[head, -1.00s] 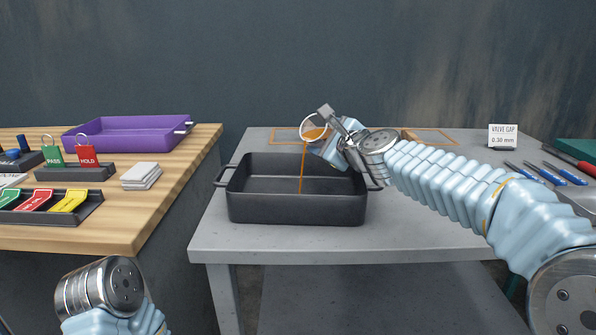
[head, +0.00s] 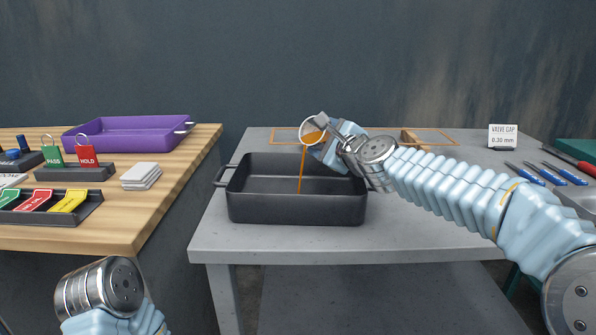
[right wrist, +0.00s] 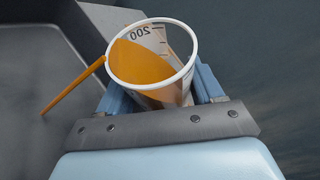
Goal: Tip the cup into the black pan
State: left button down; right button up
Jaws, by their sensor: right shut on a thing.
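The cup (head: 312,131) is a clear, marked cup with a white rim, tilted over the black pan (head: 296,209). A thin orange stream runs from its lip down into the pan. In the right wrist view the cup (right wrist: 150,58) still holds orange liquid, with the stream leaving at the left over the pan (right wrist: 30,75). My right gripper (head: 332,140) is shut on the cup, above the pan's right rear part. In the head view, my left arm shows at the bottom left, but its fingers cannot be made out.
The pan stands on a grey table (head: 430,225). A purple tray (head: 130,136), tags and white cards (head: 141,176) are on the wooden bench at left. A valve gap sign (head: 503,136) and blue-handled tools (head: 545,173) stand at right. The table's front right is clear.

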aim_at(324, 134)
jog(key=shift+r+n+t, duration=0.35)
jog(key=shift+n+t, duration=0.05)
jog(key=shift+n, duration=0.2)
dwell(0.7)
jog(key=shift+s+f+n+t+b, duration=0.1)
jog(key=shift+f+n+t+b, duration=0.25)
jog(key=shift+n+b, duration=0.85)
dwell(0.5)
jog(key=shift+s+a+r+n+t+y+b, duration=0.3)
jog(key=shift+s+a+r+n+b, duration=0.25)
jog(key=shift+b, duration=0.6)
dwell(0.5)
jog(key=shift+s+a+r+n+t+y+b, duration=0.1)
jog(key=shift+a+r+n+t+y+b, duration=0.15)
jog(key=shift+n+b, duration=0.75)
dwell(0.5)
jog(key=shift+s+r+n+b, duration=0.1)
jog(key=shift+r+n+b, duration=0.25)
jog(key=shift+r+b, duration=0.25)
dwell(0.4)
